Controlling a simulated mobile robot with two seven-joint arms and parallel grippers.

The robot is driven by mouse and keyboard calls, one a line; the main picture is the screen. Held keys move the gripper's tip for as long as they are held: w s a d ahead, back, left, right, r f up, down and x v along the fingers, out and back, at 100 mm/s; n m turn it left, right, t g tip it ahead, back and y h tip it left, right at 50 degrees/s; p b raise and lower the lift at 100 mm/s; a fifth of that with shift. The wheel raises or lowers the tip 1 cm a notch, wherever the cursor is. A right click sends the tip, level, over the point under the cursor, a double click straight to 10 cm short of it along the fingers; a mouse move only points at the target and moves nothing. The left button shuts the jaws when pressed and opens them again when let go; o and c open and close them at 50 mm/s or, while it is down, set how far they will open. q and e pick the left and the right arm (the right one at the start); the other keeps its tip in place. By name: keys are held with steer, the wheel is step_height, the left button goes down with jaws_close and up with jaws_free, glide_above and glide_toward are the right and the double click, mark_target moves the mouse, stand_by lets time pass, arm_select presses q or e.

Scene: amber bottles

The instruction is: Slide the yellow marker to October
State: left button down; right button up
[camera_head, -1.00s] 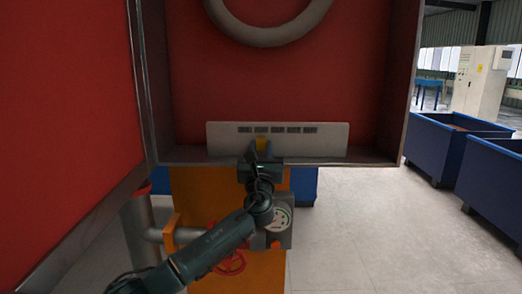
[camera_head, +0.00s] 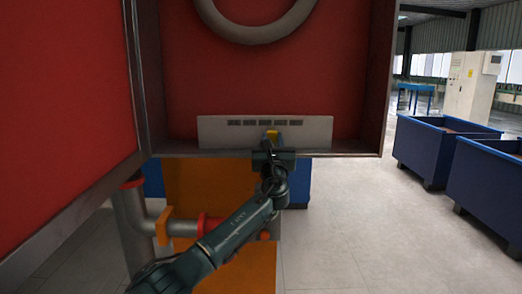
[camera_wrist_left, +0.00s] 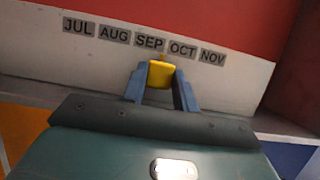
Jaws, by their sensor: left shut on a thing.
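The white month panel (camera_head: 220,138) stands upright at the front of the red box; it also shows in the wrist view (camera_wrist_left: 35,70). Its grey labels read JUL, AUG, SEP (camera_wrist_left: 149,42), OCT (camera_wrist_left: 182,49) and NOV. The yellow marker (camera_wrist_left: 161,74) sits below the label row, its tip about between SEP and OCT. In the head view the marker (camera_head: 272,133) is small and partly hidden by my gripper. My left gripper (camera_head: 272,141) is shut on the marker, with a blue finger on each side (camera_wrist_left: 160,88). My right gripper is not in view.
The red box (camera_head: 350,70) has metal side walls and a bottom ledge below the panel. A grey ring (camera_head: 260,38) is above. Pipes (camera_head: 130,220) stand below left. Blue bins (camera_head: 430,150) are at the right, with open floor before them.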

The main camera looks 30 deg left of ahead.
arm_select(q)
steer(key=shift+w+d+f, duration=0.1)
steer(key=shift+w+d, duration=0.25)
steer(key=shift+d, duration=0.2)
steer(key=shift+w+d, duration=0.35)
steer(key=shift+d, duration=0.2)
steer(key=c, duration=1.1)
jaws_free()
steer(key=b+v, duration=0.2)
steer(key=v, duration=1.1)
steer(key=shift+s, duration=0.1)
